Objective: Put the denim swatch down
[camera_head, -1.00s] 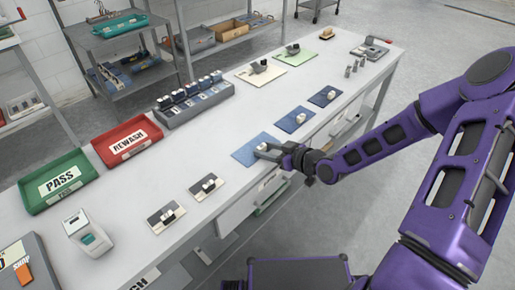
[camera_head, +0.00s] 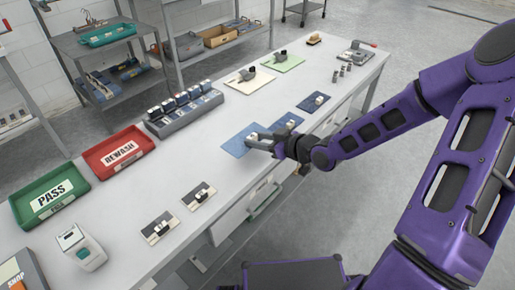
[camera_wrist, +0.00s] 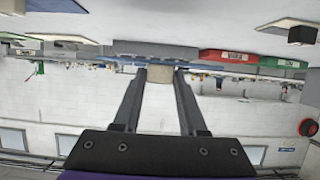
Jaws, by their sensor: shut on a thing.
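The denim swatch is a flat blue square (camera_head: 236,146) with a pale grip block on top. In the head view it is at the middle of the white table's near side. My gripper (camera_head: 254,139) comes from the right and is shut on the swatch's grip block. In the wrist view, which looks upside down, my fingertips (camera_wrist: 161,74) clamp the pale block (camera_wrist: 160,70), and the blue swatch is seen edge-on as a thin strip. I cannot tell whether its underside touches the table or hovers slightly above it.
Two darker blue swatches lie to the right, one (camera_head: 290,120) just behind my gripper, the other (camera_head: 314,102) farther off. Two dark-and-pale cards (camera_head: 158,229) lie nearer left. A red REWASH tray (camera_head: 118,151) and green PASS tray (camera_head: 50,196) stand left. White table (camera_head: 215,160) is bare between.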

